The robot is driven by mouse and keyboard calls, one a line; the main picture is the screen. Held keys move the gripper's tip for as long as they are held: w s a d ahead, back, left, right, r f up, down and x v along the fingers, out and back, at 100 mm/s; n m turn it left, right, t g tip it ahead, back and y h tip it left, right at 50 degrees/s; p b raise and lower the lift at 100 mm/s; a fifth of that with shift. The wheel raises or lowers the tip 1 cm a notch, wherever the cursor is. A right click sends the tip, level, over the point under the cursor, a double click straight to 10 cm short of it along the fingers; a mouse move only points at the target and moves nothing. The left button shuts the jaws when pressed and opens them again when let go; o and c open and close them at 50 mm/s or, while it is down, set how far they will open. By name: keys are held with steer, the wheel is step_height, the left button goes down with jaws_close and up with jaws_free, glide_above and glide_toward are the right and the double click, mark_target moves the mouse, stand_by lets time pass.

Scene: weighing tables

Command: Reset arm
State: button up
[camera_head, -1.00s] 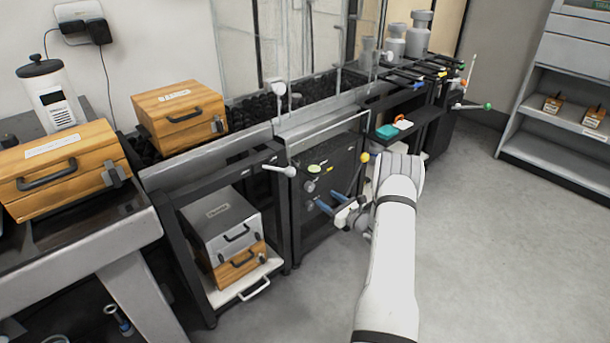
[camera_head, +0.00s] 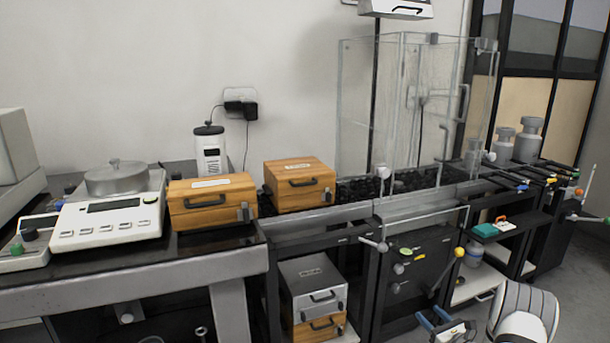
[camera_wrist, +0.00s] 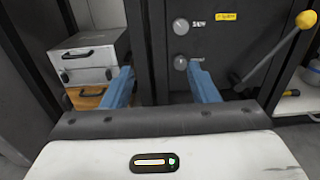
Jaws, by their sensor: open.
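My gripper (camera_head: 440,322) shows at the bottom right of the head view, low in front of the dark cabinet (camera_head: 408,275). In the wrist view my gripper (camera_wrist: 160,82) has its two blue fingers spread well apart, with nothing between them. The cabinet's dark front (camera_wrist: 158,50) with round knobs stands beyond the fingers. My arm (camera_head: 522,315) shows only in part at the lower edge of the head view.
A yellow-knobbed lever (camera_head: 459,252) sticks out near my gripper. Stacked cases (camera_head: 313,285) stand on a low shelf to the left. Wooden cases (camera_head: 212,200) and a scale (camera_head: 110,215) sit on the tables. Grey floor lies to the right.

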steer(key=s+a+r+n+g+y+p, duration=0.2)
steer(key=s+a+r+n+g+p, duration=0.25)
steer(key=a+r, duration=0.45)
steer(key=s+a+r+n+g+y+p, duration=0.3)
steer(key=a+r+n, duration=0.35)
steer(key=r, duration=0.55)
steer(key=s+a+r+n+g+p, duration=0.45)
steer(key=a+r, duration=0.35)
steer(key=r, duration=0.2)
steer(key=s+a+r+n+g+h+p, duration=0.45)
steer(key=s+r+n+p, duration=0.4)
steer(key=s+r, duration=0.6)
steer(key=s+d+r+n+t+h+p, duration=0.2)
steer(key=s+r+n+h+p, duration=0.5)
steer(key=s+r, duration=0.4)
steer(key=s+d+p, duration=0.1)
steer(key=s, duration=0.1)
steer(key=shift+s+d+n+p, duration=0.15)
steer(key=shift+s+n+p, duration=0.25)
